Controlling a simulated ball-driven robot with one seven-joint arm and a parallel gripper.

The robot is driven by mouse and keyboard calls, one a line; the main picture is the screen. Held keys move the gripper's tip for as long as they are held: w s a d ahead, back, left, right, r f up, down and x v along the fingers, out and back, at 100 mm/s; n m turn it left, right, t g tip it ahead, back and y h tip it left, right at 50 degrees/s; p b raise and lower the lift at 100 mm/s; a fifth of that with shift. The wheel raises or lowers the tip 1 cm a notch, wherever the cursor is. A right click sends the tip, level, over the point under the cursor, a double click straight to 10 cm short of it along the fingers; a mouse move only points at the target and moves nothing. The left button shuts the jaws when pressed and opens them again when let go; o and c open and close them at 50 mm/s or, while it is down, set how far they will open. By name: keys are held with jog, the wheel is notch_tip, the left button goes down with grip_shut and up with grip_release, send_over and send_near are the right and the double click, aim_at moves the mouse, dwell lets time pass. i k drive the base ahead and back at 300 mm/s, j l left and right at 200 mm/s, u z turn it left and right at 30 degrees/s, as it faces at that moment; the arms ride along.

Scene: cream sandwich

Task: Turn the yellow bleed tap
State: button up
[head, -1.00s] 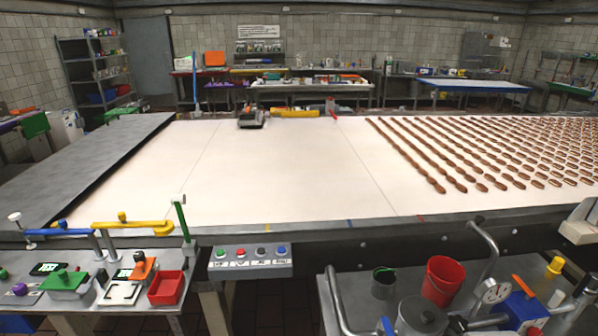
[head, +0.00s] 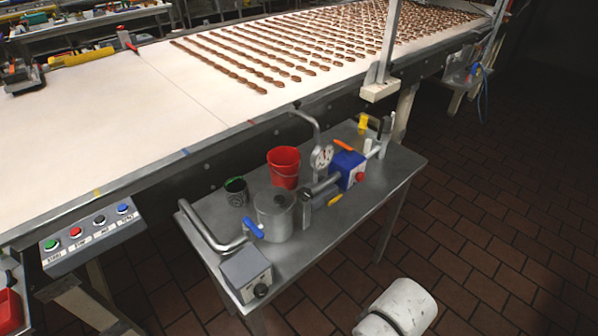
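A small yellow lever (head: 335,200) sits low by the grey pipework in front of the blue box (head: 348,168), on the metal side table; it looks like the yellow bleed tap, but is too small to tell its turn. A second yellow piece (head: 362,123) stands upright at the table's back right. A round white gauge (head: 322,158) stands beside the pipe. A blue lever (head: 252,228) is on the pipe left of the steel pot (head: 274,214). My gripper is not in view; white rounded parts of my arm show at the bottom right.
The metal side table (head: 398,172) also holds a red bucket (head: 284,167), a dark can (head: 236,191) and a grey box with a knob (head: 246,273). The conveyor (head: 120,120) runs behind it. The brick floor (head: 480,210) to the right is clear.

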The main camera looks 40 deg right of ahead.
aim_at(330, 203)
jog(key=i+l+u, duration=0.25)
jog(key=i+l, duration=0.15)
jog(key=i+l+u, duration=0.2)
jog(key=i+l, duration=0.15)
jog(key=l, duration=0.2)
